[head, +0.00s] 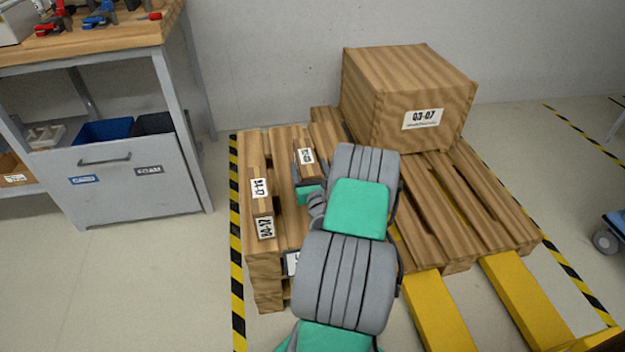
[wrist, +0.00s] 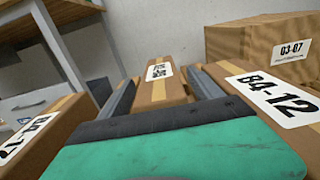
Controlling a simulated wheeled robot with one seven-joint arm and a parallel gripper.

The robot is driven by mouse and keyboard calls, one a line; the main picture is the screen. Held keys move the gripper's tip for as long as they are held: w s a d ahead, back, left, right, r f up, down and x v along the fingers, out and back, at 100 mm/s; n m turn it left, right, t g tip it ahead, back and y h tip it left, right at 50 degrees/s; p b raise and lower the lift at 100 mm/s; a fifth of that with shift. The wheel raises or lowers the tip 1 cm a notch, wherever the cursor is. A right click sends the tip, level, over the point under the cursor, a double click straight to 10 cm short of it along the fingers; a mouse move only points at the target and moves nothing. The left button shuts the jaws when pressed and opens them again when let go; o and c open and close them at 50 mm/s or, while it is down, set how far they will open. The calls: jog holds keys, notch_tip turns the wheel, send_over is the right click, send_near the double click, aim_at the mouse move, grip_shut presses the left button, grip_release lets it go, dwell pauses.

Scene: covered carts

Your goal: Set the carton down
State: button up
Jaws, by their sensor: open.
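A small brown carton with a white label (head: 306,157) lies on the left part of the wooden pallet (head: 440,200). In the wrist view the carton (wrist: 160,92) is between the two fingers of my gripper (wrist: 162,76). The fingers are open, one along each side of it. I cannot tell whether either finger touches it. The carton appears to rest on the pallet, but its underside is hidden. In the head view my gripper (head: 307,178) is partly hidden by my arm.
Labelled cartons (head: 259,170) stand close on the left; carton B4-12 (wrist: 240,72) is close on the right in the wrist view. A large wooden crate 03-07 (head: 400,85) sits at the pallet's back. Yellow forks (head: 440,310) extend in front. A workbench (head: 110,45) stands left.

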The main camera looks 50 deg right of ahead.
aim_at(314, 176)
jog(key=v, duration=0.8)
jog(key=shift+s+a+b, duration=0.1)
jog(key=shift+s+b, duration=0.05)
jog(key=shift+b, duration=0.2)
jog(key=shift+o, duration=0.4)
jog(key=shift+s+a, duration=0.25)
jog(key=shift+s, duration=0.05)
jog(key=shift+r+p, duration=0.4)
jog(key=shift+p, duration=0.05)
jog(key=r+p, duration=0.1)
jog(key=w+d+r+p, duration=0.1)
jog(key=p, duration=0.1)
jog(key=shift+w+r, duration=0.1)
jog(key=shift+w, duration=0.25)
jog(key=w+d+f+b, duration=0.1)
jog(key=w+d, duration=0.1)
jog(key=w+d+f, duration=0.1)
jog(key=w, duration=0.2)
jog(key=w+d+f+b, duration=0.1)
jog(key=w+d, duration=0.1)
jog(key=w, duration=0.1)
jog(key=shift+w+d+f+b, duration=0.1)
jog(key=shift+d+f+b, duration=0.05)
jog(key=shift+d+b, duration=0.15)
grip_shut()
